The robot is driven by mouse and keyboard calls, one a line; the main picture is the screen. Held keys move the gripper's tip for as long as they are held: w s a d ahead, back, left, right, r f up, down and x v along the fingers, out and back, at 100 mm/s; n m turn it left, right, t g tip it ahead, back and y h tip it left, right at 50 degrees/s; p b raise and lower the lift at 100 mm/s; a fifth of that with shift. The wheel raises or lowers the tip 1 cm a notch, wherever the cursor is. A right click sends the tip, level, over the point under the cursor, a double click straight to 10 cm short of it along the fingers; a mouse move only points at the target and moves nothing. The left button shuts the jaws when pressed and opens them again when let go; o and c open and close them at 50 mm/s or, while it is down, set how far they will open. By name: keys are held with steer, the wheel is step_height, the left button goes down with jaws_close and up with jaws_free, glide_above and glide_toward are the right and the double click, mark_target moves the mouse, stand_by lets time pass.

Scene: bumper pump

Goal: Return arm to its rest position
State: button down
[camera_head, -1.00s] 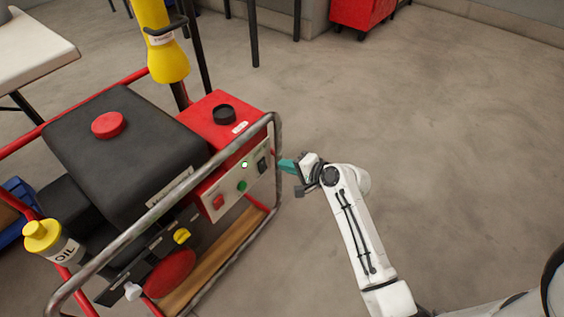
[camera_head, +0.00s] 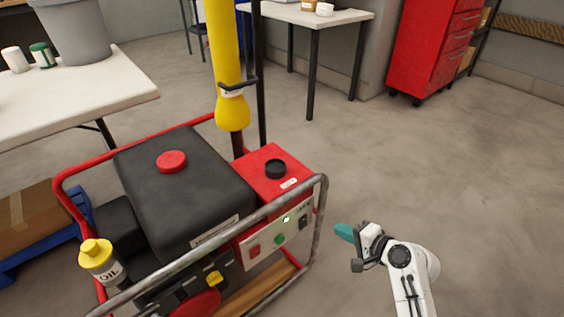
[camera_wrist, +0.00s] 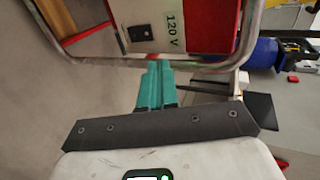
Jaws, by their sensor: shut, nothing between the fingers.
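My white arm ends in my gripper (camera_head: 345,232), which has teal fingers. In the head view it is in the lower right, just right of the generator's tubular frame, with a gap of floor between them. The wrist view also shows the gripper (camera_wrist: 156,85), its two teal fingers together with nothing held. The generator (camera_head: 185,190) has a black tank with a red cap, a red box and a control panel (camera_head: 285,230) with a lit green light. In the wrist view, its panel marked 120 V (camera_wrist: 171,25) lies beyond the fingertips, behind the frame tube.
The frame tube (camera_head: 318,215) is the nearest obstacle to my gripper. A yellow oil bottle (camera_head: 98,260) stands at the generator's left. A yellow hanging tube (camera_head: 226,60), white tables (camera_head: 60,105) and a red cabinet (camera_head: 432,45) are farther back. The floor at right is clear.

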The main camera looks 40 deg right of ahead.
steer(key=s+a+f+n+g+y, duration=0.2)
steer(key=s+a+f+n+g, duration=0.1)
steer(key=a+n, duration=0.3)
steer(key=s+a+n+g+h, duration=0.1)
steer(key=s+a+n+g, duration=0.4)
steer(key=s, duration=0.3)
steer(key=s+a+n+g+h, duration=0.1)
steer(key=s+a+n+g, duration=0.3)
steer(key=s+n, duration=0.3)
step_height(320, 180, up, 26)
steer(key=p, duration=2.6)
steer(key=shift+s+r+m+h, duration=0.25)
steer(key=shift+s+m+h, duration=0.05)
steer(key=shift+s+m, duration=0.15)
